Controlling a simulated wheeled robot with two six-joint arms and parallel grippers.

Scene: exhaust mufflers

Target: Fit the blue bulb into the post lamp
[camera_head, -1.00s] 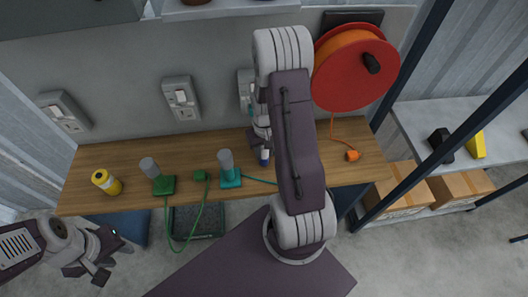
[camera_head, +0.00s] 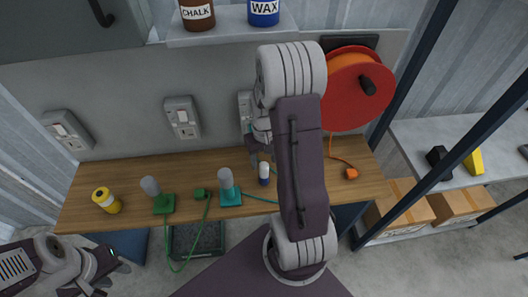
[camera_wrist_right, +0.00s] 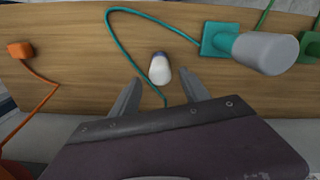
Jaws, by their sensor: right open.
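The blue bulb (camera_head: 264,174) has a white top and a dark blue lower part, and stands on the wooden bench; it also shows in the right wrist view (camera_wrist_right: 161,68). My right gripper (camera_wrist_right: 160,92) is open and empty, its fingers apart on either side and just short of the bulb. In the head view my right arm hides part of this gripper. A grey cylinder on a teal base (camera_head: 228,187) and another on a green base (camera_head: 157,194) stand left of the bulb; I cannot tell which is the post lamp. My left gripper (camera_head: 107,274) is low at left, open and empty.
A green plug (camera_head: 200,193) and green and teal cables lie near the lamps. An orange cable reel (camera_head: 350,88) hangs on the wall, its orange plug (camera_head: 351,174) on the bench. Wall sockets line the back.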

